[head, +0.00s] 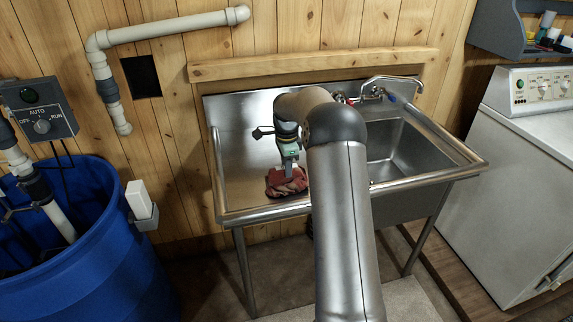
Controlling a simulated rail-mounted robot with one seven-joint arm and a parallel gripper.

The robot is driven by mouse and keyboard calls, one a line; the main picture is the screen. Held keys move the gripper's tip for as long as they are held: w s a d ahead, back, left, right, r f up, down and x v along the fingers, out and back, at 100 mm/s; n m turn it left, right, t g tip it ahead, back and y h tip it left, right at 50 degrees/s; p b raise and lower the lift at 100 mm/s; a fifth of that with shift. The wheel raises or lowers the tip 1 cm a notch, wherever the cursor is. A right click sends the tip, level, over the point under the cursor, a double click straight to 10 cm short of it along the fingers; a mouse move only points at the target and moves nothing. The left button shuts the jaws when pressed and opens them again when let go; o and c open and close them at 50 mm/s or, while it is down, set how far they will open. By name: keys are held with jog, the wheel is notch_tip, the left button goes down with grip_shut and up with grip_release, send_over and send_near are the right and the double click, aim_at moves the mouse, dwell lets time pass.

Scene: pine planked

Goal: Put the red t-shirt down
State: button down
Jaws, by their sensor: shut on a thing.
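The red t-shirt (284,184) is a crumpled bundle at the front of the steel sink unit's left drainboard (240,165). My gripper (289,175) points down from above and is shut on the t-shirt. The shirt looks to be at or just above the drainboard; I cannot tell if it rests its weight there. My arm covers the middle of the sink unit and hides part of the area right of the shirt.
The sink basin (400,145) with its faucet (375,92) is to the right. A raised metal rim (265,213) runs along the front. A blue barrel (100,255) stands at left, a white washer (520,190) at right. The drainboard left of the shirt is clear.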

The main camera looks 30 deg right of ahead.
jog(key=shift+f, duration=0.1)
jog(key=c, duration=1.1)
grip_release()
jog(key=shift+o, duration=0.2)
notch_tip(320, 180, up, 12)
jog(key=b, duration=0.1)
jog(key=s+a+r+n, duration=0.3)
jog(key=s+a+n, duration=0.3)
jog(key=s+a, duration=0.25)
jog(key=s+a+f+n, duration=0.3)
jog(key=s+n, duration=0.1)
jog(key=s, duration=0.6)
jog(key=s+a+f+n, duration=0.3)
jog(key=s+a+n, duration=0.1)
jog(key=s, duration=0.6)
jog(key=s+a+f+n, duration=0.2)
jog(key=s+a+n, duration=0.2)
jog(key=s, duration=0.6)
jog(key=shift+s+f+n+t, duration=0.15)
jog(key=shift+f+n+t, duration=0.2)
jog(key=shift+n, duration=0.85)
